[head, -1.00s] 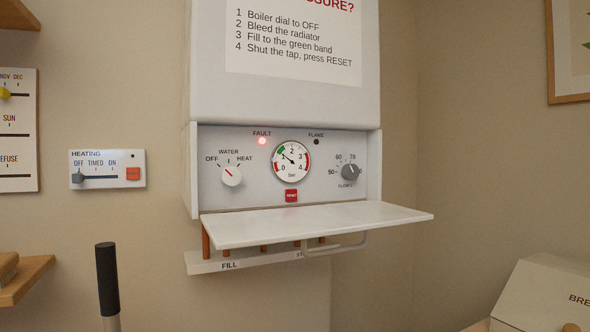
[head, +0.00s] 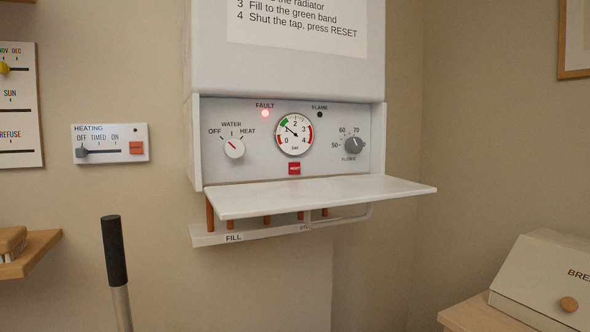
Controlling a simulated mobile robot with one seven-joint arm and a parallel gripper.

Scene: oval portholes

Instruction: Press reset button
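The red RESET button (head: 294,168) sits on the boiler's control panel (head: 212,170), just below the round pressure gauge (head: 294,134). The gauge needle points to the upper left, near the green band. The red FAULT light (head: 265,113) is lit; the FLAME light (head: 320,114) is dark. The white knob (head: 234,148) on the left points towards the upper left, between OFF and WATER. The grey flow knob (head: 353,145) is on the right. The panel's white flap (head: 320,196) is folded down below the button. My gripper is not in view.
A black-handled upright rod (head: 114,250) stands at the lower left. Copper pipes and a rail marked FILL (head: 233,238) are under the flap. A heating control (head: 110,143) is on the left wall. A bread box (head: 545,280) stands at the lower right.

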